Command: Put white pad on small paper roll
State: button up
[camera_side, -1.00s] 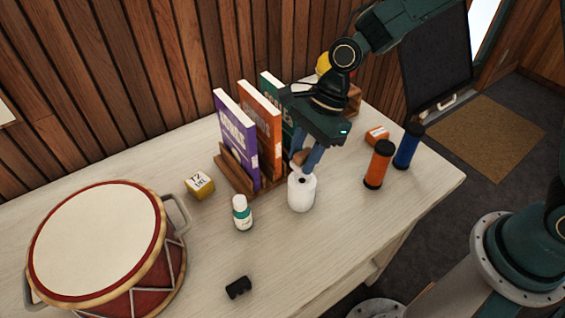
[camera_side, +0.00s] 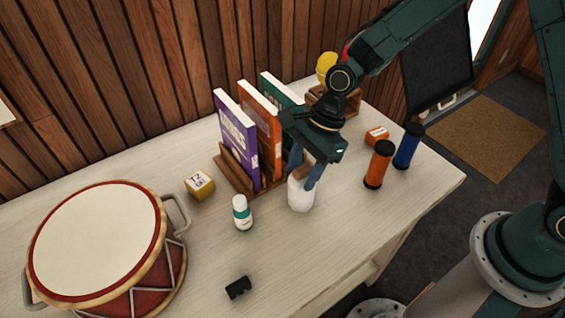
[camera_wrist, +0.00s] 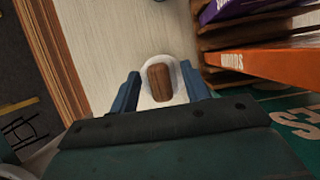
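The small white paper roll (camera_side: 301,196) stands upright on the table in front of the books. It also shows in the wrist view (camera_wrist: 174,66), below a brown rounded block (camera_wrist: 160,82). The block (camera_side: 305,168) appears to rest on top of the roll; the exact contact is hidden. My gripper (camera_side: 303,181) is open, with its blue fingers spread on either side of the block and the roll's top. In the wrist view, gaps show between the block and both fingers (camera_wrist: 163,90). I cannot make out a separate white pad.
A book rack (camera_side: 229,172) with purple, orange and green books stands close behind the roll. A small white bottle (camera_side: 242,213) is at left, orange (camera_side: 379,164) and blue (camera_side: 408,146) cylinders at right. A drum (camera_side: 95,245) fills the table's left. The front table is mostly clear.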

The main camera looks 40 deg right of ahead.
jog(key=shift+o, duration=0.4)
jog(key=shift+r, duration=0.1)
jog(key=shift+d+r, duration=0.15)
jog(key=shift+r, duration=0.25)
jog(key=v, duration=1.1)
jog(key=shift+d+r, duration=0.1)
jog(key=shift+r, duration=0.05)
jog(key=s+d+r+n+t+h, duration=0.2)
jog(key=s+d+r+n, duration=0.3)
jog(key=s+d+n, duration=0.2)
jog(key=s+d+r+n+t+h, duration=0.2)
jog(key=s+d+r+n, duration=0.4)
jog(key=s+n, duration=0.5)
jog(key=shift+s+d+r+t, duration=0.2)
jog(key=shift+s+d+t, duration=0.6)
jog(key=shift+s+d, duration=0.35)
